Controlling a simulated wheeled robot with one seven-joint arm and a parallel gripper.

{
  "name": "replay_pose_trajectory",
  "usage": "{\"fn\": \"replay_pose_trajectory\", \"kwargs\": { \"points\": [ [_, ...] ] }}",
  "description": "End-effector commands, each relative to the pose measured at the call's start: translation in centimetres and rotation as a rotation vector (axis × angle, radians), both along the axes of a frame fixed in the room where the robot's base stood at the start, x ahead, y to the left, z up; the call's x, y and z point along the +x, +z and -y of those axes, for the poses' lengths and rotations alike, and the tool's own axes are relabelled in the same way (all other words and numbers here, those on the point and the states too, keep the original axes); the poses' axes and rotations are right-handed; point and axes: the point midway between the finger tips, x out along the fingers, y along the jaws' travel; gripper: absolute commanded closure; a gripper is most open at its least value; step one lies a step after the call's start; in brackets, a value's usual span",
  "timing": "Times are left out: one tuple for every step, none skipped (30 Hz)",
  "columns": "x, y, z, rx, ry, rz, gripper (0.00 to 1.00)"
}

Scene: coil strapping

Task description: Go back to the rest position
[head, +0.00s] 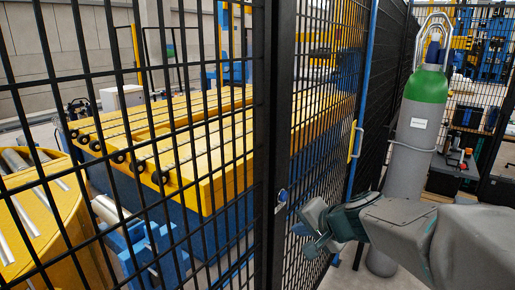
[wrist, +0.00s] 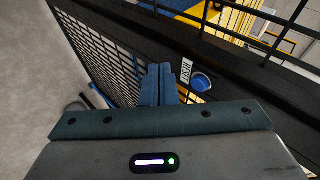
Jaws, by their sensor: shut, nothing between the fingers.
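My gripper (head: 318,240) reaches in from the right in the head view, close to the dark fence post (head: 276,120). In the wrist view my gripper's fingers (wrist: 158,84) are together with nothing between them. A round blue button (wrist: 201,82) is on the dark post just right of the fingertips, beside a small white label reading RESET (wrist: 186,71). The button also shows in the head view (head: 282,196), a little left of my gripper. The fingers look apart from the button, but the exact gap is hard to tell.
Black mesh fence (head: 130,110) stands at left, with yellow conveyor equipment (head: 215,185) behind it. A grey gas cylinder with a green top (head: 412,135) stands behind my arm. A yellow handle (head: 355,141) is on the fence. Bare grey floor (wrist: 45,60) lies left in the wrist view.

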Motion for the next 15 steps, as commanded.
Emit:
{"fn": "replay_pose_trajectory", "kwargs": {
  "points": [
    [-1.9,-0.2,-0.7,-0.051,0.066,-0.012,1.0],
    [-3.0,-0.5,-1.0,-0.084,0.105,-0.025,1.0],
    [-4.4,-0.9,-1.3,-0.13,0.156,-0.042,1.0],
    [-5.5,-1.2,-1.4,-0.167,0.192,-0.055,1.0],
    [-6.6,-1.6,-1.5,-0.204,0.23,-0.069,1.0],
    [-8.1,-2.0,-1.5,-0.254,0.275,-0.089,1.0],
    [-9.2,-2.4,-1.3,-0.294,0.307,-0.103,1.0],
    [-10.2,-2.7,-1.2,-0.334,0.34,-0.118,1.0],
    [-11.6,-3.2,-0.9,-0.388,0.378,-0.141,1.0],
    [-12.5,-3.5,-0.6,-0.43,0.405,-0.155,1.0],
    [-13.4,-3.8,-0.2,-0.47,0.429,-0.171,1.0],
    [-14.5,-4.2,0.3,-0.522,0.458,-0.191,1.0],
    [-15.3,-4.4,0.7,-0.558,0.476,-0.205,1.0],
    [-16.0,-4.6,1.1,-0.591,0.491,-0.218,1.0],
    [-16.7,-4.8,1.6,-0.634,0.51,-0.234,1.0]
  ]
}}
